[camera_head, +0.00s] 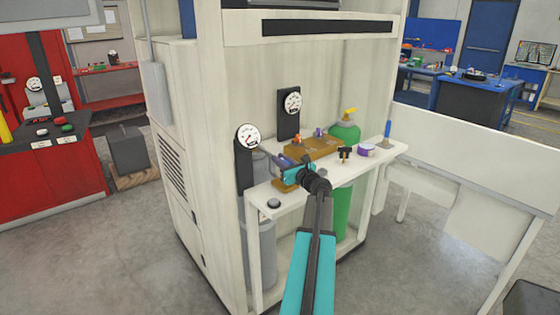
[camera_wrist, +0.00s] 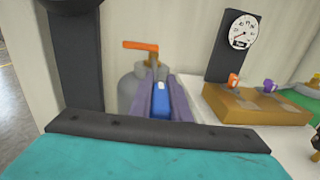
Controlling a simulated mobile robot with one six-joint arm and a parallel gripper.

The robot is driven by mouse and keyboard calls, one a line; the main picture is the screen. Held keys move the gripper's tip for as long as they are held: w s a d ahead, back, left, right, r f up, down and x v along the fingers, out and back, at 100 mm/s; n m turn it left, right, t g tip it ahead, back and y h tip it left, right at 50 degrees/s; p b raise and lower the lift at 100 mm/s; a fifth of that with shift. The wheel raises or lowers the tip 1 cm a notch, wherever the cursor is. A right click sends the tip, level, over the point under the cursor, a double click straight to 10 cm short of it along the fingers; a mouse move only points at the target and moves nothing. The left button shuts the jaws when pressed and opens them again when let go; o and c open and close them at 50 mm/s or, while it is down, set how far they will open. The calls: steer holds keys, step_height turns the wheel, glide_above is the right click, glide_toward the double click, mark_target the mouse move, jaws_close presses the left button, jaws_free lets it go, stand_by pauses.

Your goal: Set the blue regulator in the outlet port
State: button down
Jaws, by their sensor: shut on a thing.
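My gripper (camera_head: 282,162) is over the left part of the white shelf in the head view. In the wrist view my gripper (camera_wrist: 160,78) has its purple-grey fingers shut on the blue regulator (camera_wrist: 160,103), which has a small pale spot on top. In the head view I cannot make out the regulator clearly. Beyond the fingers in the wrist view stands a grey cylinder (camera_wrist: 130,88) with a brass valve (camera_wrist: 152,61) and an orange handle (camera_wrist: 140,45). I cannot make out the outlet port; the fingers cover part of the valve. I cannot tell whether the regulator touches it.
A brown block (camera_head: 325,148) with orange and purple fittings sits on the white shelf (camera_head: 262,197). A purple-and-white roll (camera_head: 366,150) and a dark puck (camera_head: 274,203) lie there too.

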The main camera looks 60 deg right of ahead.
steer(key=shift+f, duration=0.2)
stand_by(0.6)
steer(key=c, duration=1)
jaws_free()
steer(key=shift+s, duration=0.15)
steer(key=shift+v, duration=4.85)
steer(key=shift+s+a, duration=0.1)
steer(key=shift+s, duration=0.1)
